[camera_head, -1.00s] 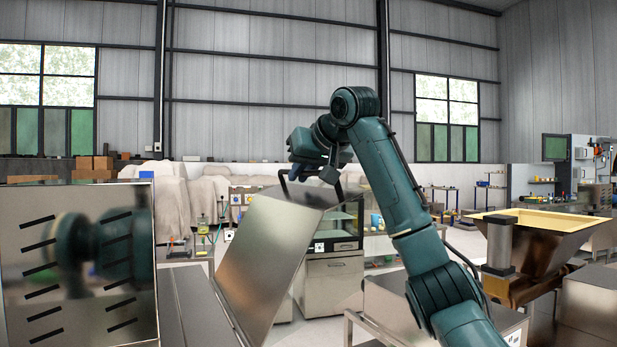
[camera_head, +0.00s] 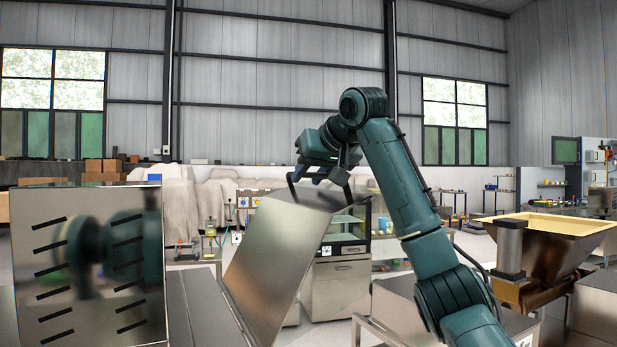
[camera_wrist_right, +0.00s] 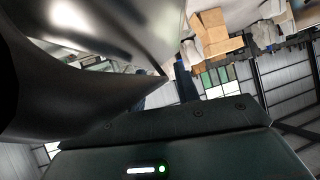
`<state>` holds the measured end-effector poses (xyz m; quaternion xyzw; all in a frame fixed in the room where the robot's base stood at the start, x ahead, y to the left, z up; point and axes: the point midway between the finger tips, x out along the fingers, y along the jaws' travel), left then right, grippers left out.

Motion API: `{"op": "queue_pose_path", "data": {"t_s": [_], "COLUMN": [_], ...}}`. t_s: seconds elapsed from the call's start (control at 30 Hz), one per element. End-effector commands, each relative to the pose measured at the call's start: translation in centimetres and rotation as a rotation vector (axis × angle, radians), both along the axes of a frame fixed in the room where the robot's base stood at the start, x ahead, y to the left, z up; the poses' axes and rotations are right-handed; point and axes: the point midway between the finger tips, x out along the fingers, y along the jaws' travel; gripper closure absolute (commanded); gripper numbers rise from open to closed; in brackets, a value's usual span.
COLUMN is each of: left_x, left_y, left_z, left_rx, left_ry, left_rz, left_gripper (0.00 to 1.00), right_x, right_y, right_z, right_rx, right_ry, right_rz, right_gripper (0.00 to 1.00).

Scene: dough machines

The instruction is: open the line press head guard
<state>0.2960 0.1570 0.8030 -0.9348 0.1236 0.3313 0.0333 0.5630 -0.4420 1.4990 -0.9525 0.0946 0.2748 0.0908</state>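The line press head guard appears to be the tilted shiny metal panel (camera_head: 272,262) left of centre in the head view. It leans with its upper end to the right. My right gripper (camera_head: 320,194) is at the panel's upper end, its two dark fingers pointing down and spread wide apart. Whether a finger touches the panel cannot be told. In the right wrist view a shiny metal surface (camera_wrist_right: 105,28) fills the upper left, partly hidden behind a dark finger. My left gripper is not in view.
A slotted metal box (camera_head: 85,215) stands at the left and mirrors a teal arm. A glass-fronted cabinet (camera_head: 340,285) stands behind the panel. A hopper with a yellowish inside (camera_head: 560,226) is at the right. Covered shapes (camera_head: 185,215) line the back.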

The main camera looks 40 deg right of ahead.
Motion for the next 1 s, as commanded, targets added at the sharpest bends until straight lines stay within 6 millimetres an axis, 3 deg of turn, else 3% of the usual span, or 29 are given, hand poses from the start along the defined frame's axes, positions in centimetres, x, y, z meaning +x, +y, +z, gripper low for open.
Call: {"op": "queue_pose_path", "data": {"t_s": [0.5,0.7,1.0], "left_x": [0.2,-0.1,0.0], "left_y": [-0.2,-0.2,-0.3], "left_z": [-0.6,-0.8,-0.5], "left_rx": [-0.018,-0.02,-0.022], "left_ry": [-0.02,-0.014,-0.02], "left_rz": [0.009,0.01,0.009], "left_gripper": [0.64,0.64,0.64], "right_x": [-8.9,-10.2,-10.5], "right_y": [1.4,1.6,1.7], "right_z": [5.7,6.6,6.8], "right_rx": [-0.003,-0.001,0.0], "right_ry": [-0.004,-0.002,0.001], "right_rz": [0.001,0.0,0.001], "right_gripper": [0.68,0.68,0.68]}}
